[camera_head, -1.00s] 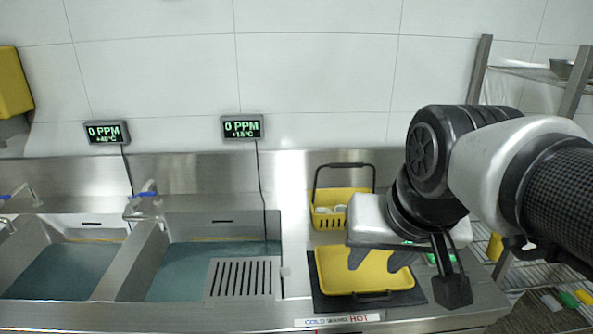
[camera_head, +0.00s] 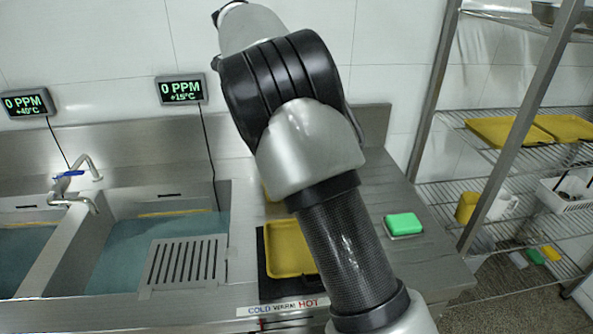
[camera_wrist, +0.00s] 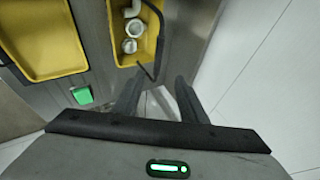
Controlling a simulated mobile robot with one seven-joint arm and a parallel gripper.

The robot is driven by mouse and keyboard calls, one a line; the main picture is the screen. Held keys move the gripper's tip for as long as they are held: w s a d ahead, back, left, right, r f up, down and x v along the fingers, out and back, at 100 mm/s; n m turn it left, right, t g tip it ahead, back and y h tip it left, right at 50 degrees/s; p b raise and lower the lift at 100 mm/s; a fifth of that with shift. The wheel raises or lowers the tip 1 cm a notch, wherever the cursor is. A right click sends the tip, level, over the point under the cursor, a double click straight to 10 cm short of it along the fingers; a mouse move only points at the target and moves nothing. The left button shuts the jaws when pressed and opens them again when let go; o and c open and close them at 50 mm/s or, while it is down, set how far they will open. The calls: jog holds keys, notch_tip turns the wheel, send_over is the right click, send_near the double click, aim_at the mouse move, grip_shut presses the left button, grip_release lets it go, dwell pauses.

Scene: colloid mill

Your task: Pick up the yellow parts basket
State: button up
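The yellow parts basket (camera_wrist: 149,42) shows at the top middle of the wrist view, with white parts inside and a black handle (camera_wrist: 161,30) along its right side. In the head view my arm hides nearly all of it; only a small yellow sliver shows left of the arm. My gripper (camera_wrist: 158,88) is open and empty in the wrist view. Its two dark fingers are apart, below the basket in the picture, and the handle's lower end shows near the fingertips. I cannot tell whether they touch. The gripper is out of sight in the head view.
A yellow tray (camera_head: 284,250) lies on a dark mat on the steel counter, partly behind my arm. A green sponge (camera_head: 403,224) lies right of the arm. Water-filled sinks (camera_head: 140,250) are left. A wire shelf rack (camera_head: 480,190) stands right. The wall rises behind the counter.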

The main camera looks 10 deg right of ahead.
jog(key=shift+s+p+x, duration=0.1)
jog(key=shift+p+x, duration=0.6)
jog(key=shift+x, duration=3.45)
jog(key=shift+s+p+x, duration=0.15)
jog(key=shift+p+x, duration=0.55)
jog(key=shift+x, duration=3.5)
jog(key=shift+d, duration=0.1)
grip_shut()
jog(key=shift+r, duration=0.15)
